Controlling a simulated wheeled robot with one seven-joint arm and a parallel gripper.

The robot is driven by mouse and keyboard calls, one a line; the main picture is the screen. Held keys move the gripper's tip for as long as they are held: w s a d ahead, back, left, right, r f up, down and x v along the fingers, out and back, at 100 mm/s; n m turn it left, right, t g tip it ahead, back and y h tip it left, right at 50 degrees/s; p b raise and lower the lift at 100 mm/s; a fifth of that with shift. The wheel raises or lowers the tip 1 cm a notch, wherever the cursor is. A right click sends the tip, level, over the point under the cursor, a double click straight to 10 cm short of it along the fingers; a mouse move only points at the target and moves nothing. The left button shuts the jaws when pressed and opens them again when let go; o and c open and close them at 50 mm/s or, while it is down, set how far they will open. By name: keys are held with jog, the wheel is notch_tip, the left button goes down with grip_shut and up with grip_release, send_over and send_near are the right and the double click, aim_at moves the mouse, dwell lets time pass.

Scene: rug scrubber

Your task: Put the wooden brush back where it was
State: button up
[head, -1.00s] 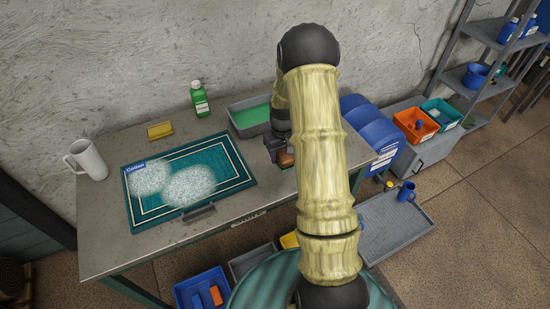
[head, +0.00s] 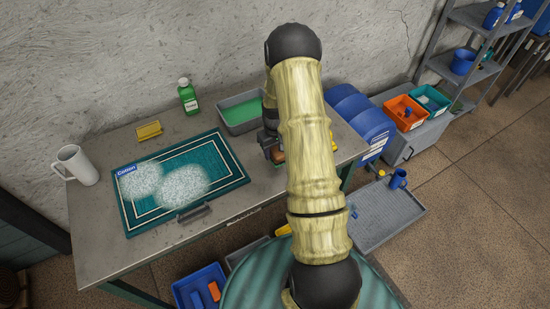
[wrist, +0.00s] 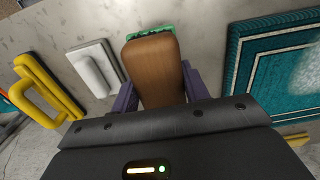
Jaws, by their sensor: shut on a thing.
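The wooden brush (wrist: 152,68) has a brown wooden back, with a green edge showing at its far end in the wrist view. My gripper (wrist: 158,88) is shut on it, with a purple finger on each side. In the head view the brush (head: 278,156) and my gripper (head: 268,143) are at the right part of the table, between the teal rug and my arm. My arm hides part of the table there. I cannot tell whether the brush touches the tabletop.
The teal rug (head: 228,172) carries two foam patches. A grey tray of green liquid (head: 240,128) stands behind my gripper. A yellow-handled tool (wrist: 45,88) and a white tool (wrist: 95,68) lie left of the brush in the wrist view. A green bottle (head: 188,98) and white mug (head: 78,165) stand farther left.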

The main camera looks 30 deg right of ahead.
jog(key=shift+f, duration=0.5)
notch_tip(320, 180, down, 4)
jog(key=shift+r+p, duration=0.2)
jog(key=shift+p, duration=0.5)
jog(key=shift+w+f, duration=0.15)
jog(key=shift+f, duration=0.2)
jog(key=o, duration=1.1)
jog(key=shift+f, duration=0.1)
